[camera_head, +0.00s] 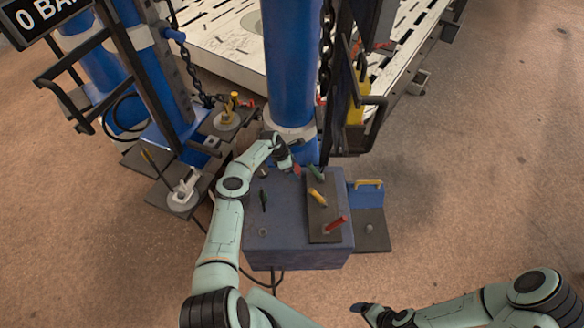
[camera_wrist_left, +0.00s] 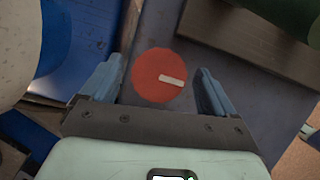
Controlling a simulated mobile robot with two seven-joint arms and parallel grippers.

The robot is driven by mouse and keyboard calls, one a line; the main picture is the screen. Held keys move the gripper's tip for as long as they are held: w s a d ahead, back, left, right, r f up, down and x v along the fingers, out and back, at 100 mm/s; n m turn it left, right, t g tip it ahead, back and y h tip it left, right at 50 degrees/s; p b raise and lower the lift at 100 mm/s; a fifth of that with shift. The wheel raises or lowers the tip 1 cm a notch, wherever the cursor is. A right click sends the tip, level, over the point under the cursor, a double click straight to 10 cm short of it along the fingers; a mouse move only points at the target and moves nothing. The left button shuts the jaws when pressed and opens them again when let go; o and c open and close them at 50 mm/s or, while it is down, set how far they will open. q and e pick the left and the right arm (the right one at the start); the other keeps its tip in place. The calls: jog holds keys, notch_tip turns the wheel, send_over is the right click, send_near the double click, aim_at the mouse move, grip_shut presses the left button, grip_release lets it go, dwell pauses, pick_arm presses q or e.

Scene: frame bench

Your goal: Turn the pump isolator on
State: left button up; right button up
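A round red knob (camera_wrist_left: 150,68) with a white bar sits on the blue-grey bench box, probably the pump isolator. The bar lies nearly crosswise in the left wrist view, from the knob's middle to its right. A bit of the red knob (camera_head: 297,170) shows beside my left gripper (camera_head: 289,164) in the head view. My left gripper is open, its two blue-grey fingers on either side of the knob, with gaps visible on both sides. I cannot tell how far above it they are. My right gripper (camera_head: 364,309) is low at the bottom edge, its fingers unclear.
The bench box (camera_head: 285,245) carries a dark plate (camera_head: 318,222) with green, yellow and red levers, right of the knob. A dark green lever (camera_head: 263,200) stands left. A thick blue column (camera_head: 292,70) rises just behind. Chains and a yellow part (camera_head: 356,110) hang to the right.

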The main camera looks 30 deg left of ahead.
pick_arm(q)
jog(key=shift+s+a+r, duration=0.1)
jog(key=shift+a+r, duration=0.1)
jog(key=b+v, duration=0.2)
jog(key=v, duration=0.2)
jog(key=shift+s+a+r, duration=0.15)
jog(key=shift+s, duration=0.05)
jog(key=v, duration=0.8)
jog(key=shift+w+r, duration=0.2)
jog(key=shift+r, duration=0.15)
pick_arm(e)
jog(key=shift+g, duration=0.3)
jog(key=shift+s+f, duration=1.65)
jog(key=shift+s, duration=0.25)
pick_arm(q)
jog(key=shift+f, duration=0.1)
